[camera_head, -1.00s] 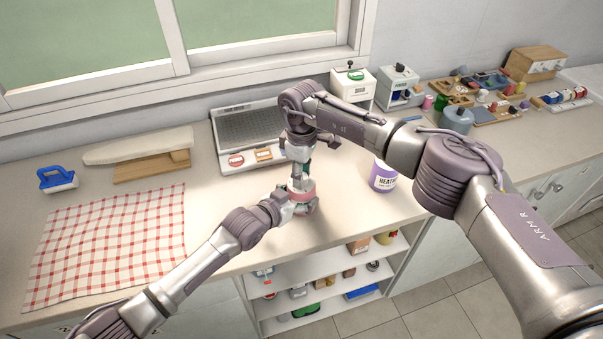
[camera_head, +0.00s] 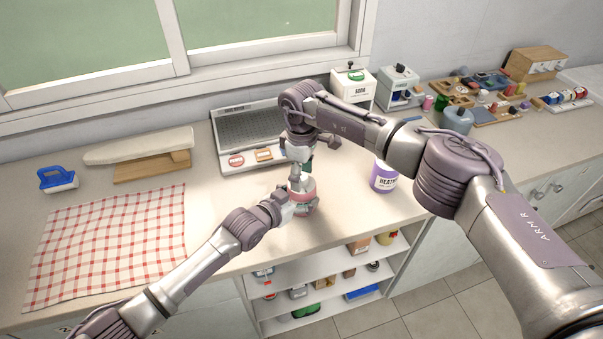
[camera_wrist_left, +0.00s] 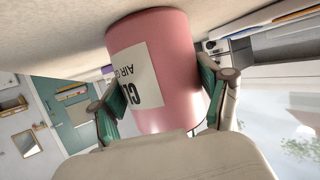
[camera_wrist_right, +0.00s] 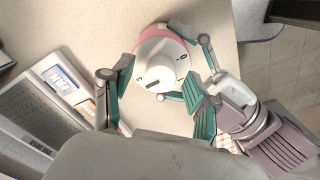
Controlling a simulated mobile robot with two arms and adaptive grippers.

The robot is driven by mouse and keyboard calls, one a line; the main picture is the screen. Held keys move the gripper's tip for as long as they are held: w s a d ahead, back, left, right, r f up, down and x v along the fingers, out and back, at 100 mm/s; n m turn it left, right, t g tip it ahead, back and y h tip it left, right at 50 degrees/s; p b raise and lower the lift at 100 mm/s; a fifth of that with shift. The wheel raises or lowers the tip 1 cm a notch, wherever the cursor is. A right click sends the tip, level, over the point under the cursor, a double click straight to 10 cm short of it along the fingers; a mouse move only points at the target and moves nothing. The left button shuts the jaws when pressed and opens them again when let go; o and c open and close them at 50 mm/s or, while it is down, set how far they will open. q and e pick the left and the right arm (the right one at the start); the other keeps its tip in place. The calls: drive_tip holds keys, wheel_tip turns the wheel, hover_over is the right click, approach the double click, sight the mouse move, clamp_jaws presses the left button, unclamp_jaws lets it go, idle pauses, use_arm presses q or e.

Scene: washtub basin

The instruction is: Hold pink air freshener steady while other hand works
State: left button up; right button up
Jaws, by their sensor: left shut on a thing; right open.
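The pink air freshener (camera_head: 306,187) stands upright near the counter's front edge. In the left wrist view the pink can (camera_wrist_left: 178,55) has a pale label, partly readable. My left gripper (camera_head: 297,199) is shut around its sides, with one green finger on each side in the left wrist view (camera_wrist_left: 155,98). My right gripper (camera_head: 302,164) points down just above the can. In the right wrist view its white top (camera_wrist_right: 162,66), with dark marks, shows between and beyond my open right fingers (camera_wrist_right: 162,97). The right gripper looks empty.
A grey appliance with a ribbed tray (camera_head: 245,130) stands behind. A purple-labelled tub (camera_head: 384,177) stands to the right. A checked cloth (camera_head: 110,240) and a blue-handled brush (camera_head: 58,179) lie left. Open shelves (camera_head: 330,290) are below the counter. My right arm spans the right side.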

sight(302, 176)
use_arm(q)
drive_tip(key=shift+f, duration=0.1)
use_arm(e)
wheel_tip(302, 176, up, 12)
idle(0.5)
use_arm(q)
drive_tip(key=o, duration=1.3)
drive_tip(key=shift+a, duration=0.1)
